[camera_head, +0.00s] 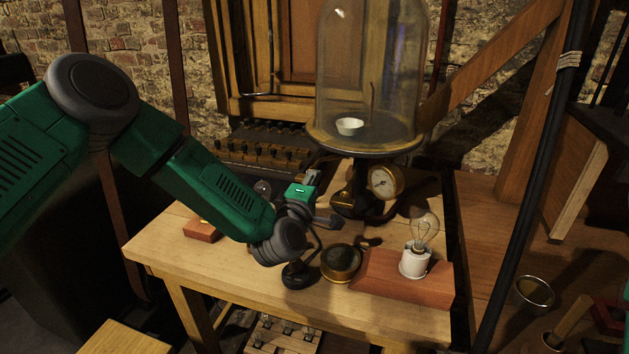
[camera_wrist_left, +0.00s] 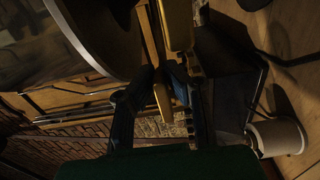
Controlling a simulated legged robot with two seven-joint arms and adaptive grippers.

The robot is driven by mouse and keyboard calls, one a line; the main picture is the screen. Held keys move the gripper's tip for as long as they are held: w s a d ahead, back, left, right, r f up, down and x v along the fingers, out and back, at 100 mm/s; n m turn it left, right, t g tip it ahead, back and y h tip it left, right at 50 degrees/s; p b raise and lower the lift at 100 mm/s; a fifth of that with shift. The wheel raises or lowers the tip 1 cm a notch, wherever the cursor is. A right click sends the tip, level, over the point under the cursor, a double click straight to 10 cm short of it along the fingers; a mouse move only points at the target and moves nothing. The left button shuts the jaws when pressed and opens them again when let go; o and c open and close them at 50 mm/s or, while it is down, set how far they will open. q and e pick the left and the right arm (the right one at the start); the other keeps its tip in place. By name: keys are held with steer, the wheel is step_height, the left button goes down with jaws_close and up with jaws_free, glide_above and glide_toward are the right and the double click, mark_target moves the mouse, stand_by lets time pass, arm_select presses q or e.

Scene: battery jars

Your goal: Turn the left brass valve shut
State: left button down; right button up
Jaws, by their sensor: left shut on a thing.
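My left gripper (camera_head: 328,199) reaches in from the left to the dark stand under the glass bell jar (camera_head: 372,75). In the left wrist view its two dark fingers (camera_wrist_left: 163,80) are shut on a narrow brass piece, the handle of the left brass valve (camera_wrist_left: 162,102). A thicker brass part (camera_wrist_left: 178,24) shows just beyond the fingertips. In the head view the fingers and the stand hide the valve, so I cannot tell its turn angle there. My right gripper is not in view.
A brass gauge (camera_head: 384,183) sits beside the stand, right of my gripper. A light bulb (camera_head: 421,232) stands in a white socket on a red-brown block (camera_head: 376,277). A round brass-rimmed piece (camera_head: 341,262) lies near my wrist. The table's front left is mostly clear.

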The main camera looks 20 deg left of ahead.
arm_select(q)
steer(key=shift+s+d+f, duration=0.2)
steer(key=shift+f, duration=0.25)
steer(key=c, duration=1.6)
jaws_free()
steer(key=shift+r, duration=0.15)
steer(key=shift+r, duration=0.1)
steer(key=s, duration=1.1)
steer(key=shift+s+a, duration=0.2)
steer(key=shift+s, duration=0.2)
